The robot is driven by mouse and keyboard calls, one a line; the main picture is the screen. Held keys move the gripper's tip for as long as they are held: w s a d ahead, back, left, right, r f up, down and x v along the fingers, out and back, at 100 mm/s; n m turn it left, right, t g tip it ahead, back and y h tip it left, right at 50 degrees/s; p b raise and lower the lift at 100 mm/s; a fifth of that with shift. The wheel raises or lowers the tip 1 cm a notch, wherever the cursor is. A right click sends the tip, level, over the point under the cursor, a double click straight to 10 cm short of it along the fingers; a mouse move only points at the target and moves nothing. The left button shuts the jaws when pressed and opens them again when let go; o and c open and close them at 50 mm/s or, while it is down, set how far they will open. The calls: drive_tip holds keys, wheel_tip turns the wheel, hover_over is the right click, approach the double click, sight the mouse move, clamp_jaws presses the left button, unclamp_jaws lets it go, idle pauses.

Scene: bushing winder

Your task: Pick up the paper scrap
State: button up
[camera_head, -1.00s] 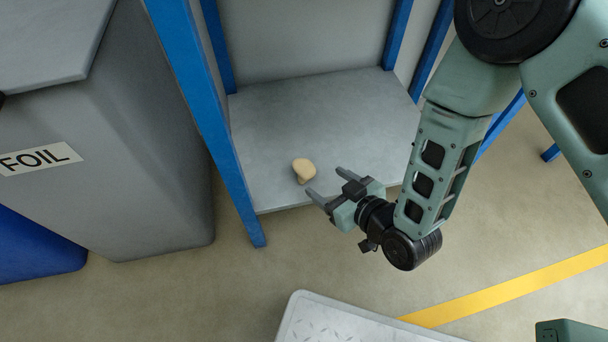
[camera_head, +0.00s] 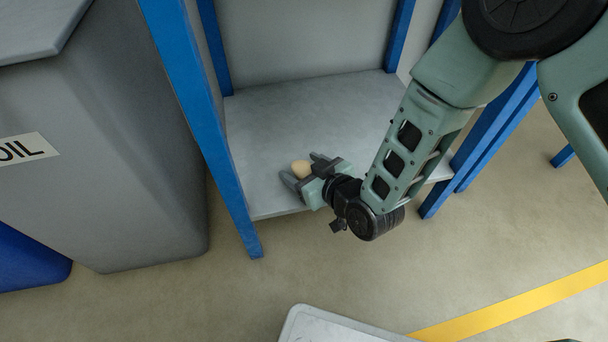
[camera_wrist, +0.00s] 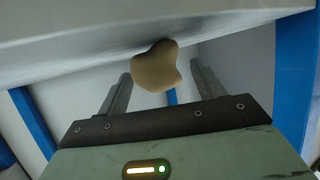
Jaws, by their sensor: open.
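The paper scrap (camera_head: 301,168) is a small tan crumpled lump on the grey shelf (camera_head: 265,120), near its front edge. It also shows in the wrist view (camera_wrist: 156,67), between and beyond my two fingers. My gripper (camera_head: 303,172) is open, with one finger on each side of the scrap. In the wrist view the fingers (camera_wrist: 158,85) stand apart from the scrap, with gaps at both sides. My gripper hides part of the scrap's near side in the head view.
Blue posts (camera_head: 200,110) frame the shelf at left and right. A grey bin (camera_head: 120,150) with a lettered label stands left, beside a blue bin (camera_head: 30,245). A light platform (camera_head: 335,325) lies at the bottom. The shelf behind the scrap is clear.

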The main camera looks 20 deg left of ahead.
drive_tip(key=c, duration=1)
drive_tip(key=shift+c, duration=0.2)
